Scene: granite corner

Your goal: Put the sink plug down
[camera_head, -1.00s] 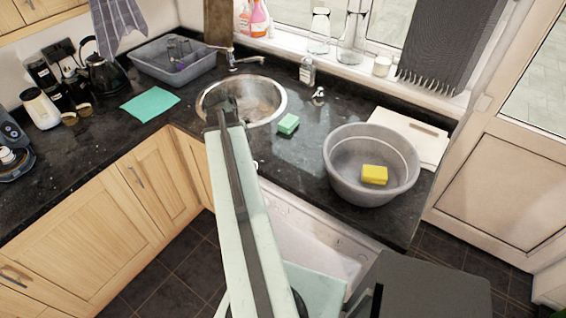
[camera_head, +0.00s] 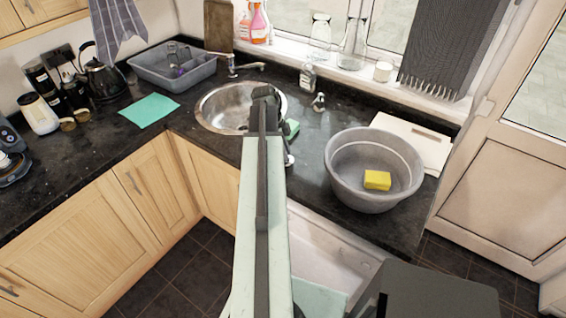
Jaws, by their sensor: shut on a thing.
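My arm reaches up the middle of the picture, and my gripper (camera_head: 265,97) is at its dark far end, over the near right rim of the round steel sink (camera_head: 218,108). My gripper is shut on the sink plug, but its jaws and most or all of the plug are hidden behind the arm. A small pale piece shows at the arm's right edge, above the worktop. I cannot tell whether it is the plug or part of my gripper. The black speckled worktop (camera_head: 313,140) lies around the sink.
A green sponge (camera_head: 292,128) is partly hidden right of my arm. A grey bowl (camera_head: 345,190) with a yellow sponge (camera_head: 377,180) stands to the right. A soap bottle (camera_head: 307,77) and a small shiny item (camera_head: 318,102) stand behind. A teal cloth (camera_head: 150,109) lies left; worktop around it is bare.

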